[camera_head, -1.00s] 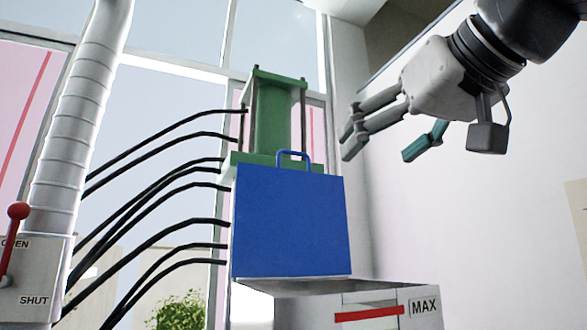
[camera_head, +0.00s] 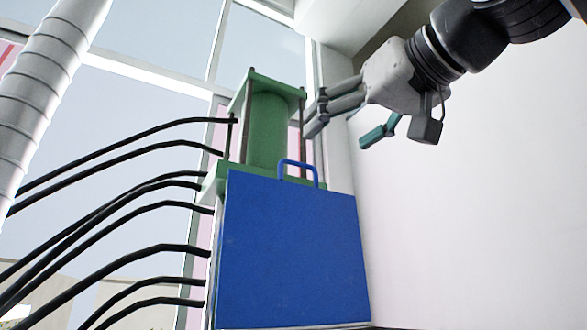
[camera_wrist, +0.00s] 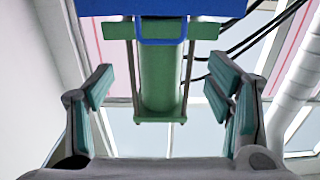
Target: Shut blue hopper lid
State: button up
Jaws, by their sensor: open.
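The blue hopper lid (camera_head: 290,252) stands raised, its broad face toward the head camera, with a blue loop handle (camera_head: 300,165) on its top edge. In the wrist view the lid (camera_wrist: 150,5) shows at the top, its handle (camera_wrist: 161,41) hanging into the picture between the fingers. My gripper (camera_head: 337,138) is open and empty, above and to the right of the handle, apart from it in the head view. In the wrist view my gripper's fingers (camera_wrist: 160,88) are spread wide on both sides. The hopper under the lid is mostly out of view.
A green press-like column (camera_head: 266,130) with dark rods stands behind the lid; it also fills the middle of the wrist view (camera_wrist: 161,75). Several black hoses (camera_head: 130,205) run left from it. A pale ribbed duct (camera_head: 45,100) stands at left. Space at right before the white wall is clear.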

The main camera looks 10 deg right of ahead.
aim_at(301, 165)
jog(key=p+x, duration=0.2)
jog(key=x, duration=1.1)
jog(key=c, duration=1.4)
jog(key=shift+d+f, duration=0.1)
jog(key=shift+s+b, duration=0.1)
jog(key=shift+b, duration=0.2)
